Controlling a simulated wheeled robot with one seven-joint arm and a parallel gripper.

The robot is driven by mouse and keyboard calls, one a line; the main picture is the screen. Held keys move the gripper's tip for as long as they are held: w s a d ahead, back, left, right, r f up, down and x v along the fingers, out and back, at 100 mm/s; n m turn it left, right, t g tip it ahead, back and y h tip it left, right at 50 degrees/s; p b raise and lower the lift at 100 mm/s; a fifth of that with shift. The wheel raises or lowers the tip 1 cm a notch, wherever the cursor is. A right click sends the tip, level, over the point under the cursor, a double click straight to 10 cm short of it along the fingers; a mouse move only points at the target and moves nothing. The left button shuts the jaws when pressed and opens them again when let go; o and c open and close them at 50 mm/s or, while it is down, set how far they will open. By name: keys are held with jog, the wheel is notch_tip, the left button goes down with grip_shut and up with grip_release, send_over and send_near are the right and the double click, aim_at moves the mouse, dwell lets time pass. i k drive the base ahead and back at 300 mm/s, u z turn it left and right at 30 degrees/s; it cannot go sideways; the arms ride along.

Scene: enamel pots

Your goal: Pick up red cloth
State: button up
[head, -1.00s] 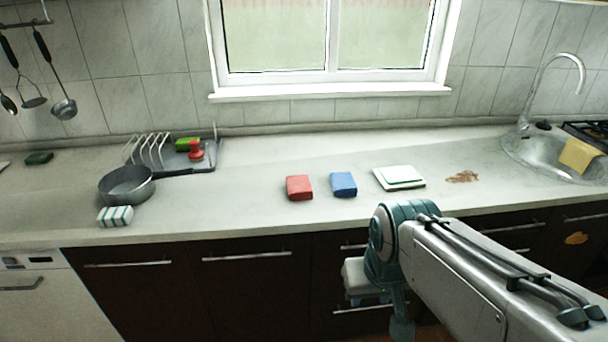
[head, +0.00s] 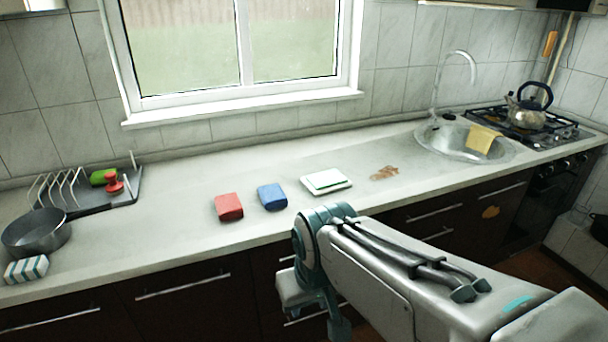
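The red cloth (head: 228,207) is a folded block lying on the counter, left of the middle in the head view. A folded blue cloth (head: 272,197) lies just to its right, with a small gap between them. My arm reaches in from the lower right, in front of the counter. Its far end is at the counter's front edge, to the right of and nearer than the red cloth, and apart from it. The gripper's fingers cannot be made out, so whether it is open or shut does not show.
A pan (head: 36,234), a striped sponge (head: 26,269) and a dish rack (head: 123,186) stand left. The sink (head: 440,140) with a yellow cloth (head: 481,139) and a kettle (head: 527,108) are right.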

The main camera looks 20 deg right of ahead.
aim_at(229, 206)
jog(key=u, duration=0.35)
jog(key=i, duration=1.1)
jog(key=u, duration=0.2)
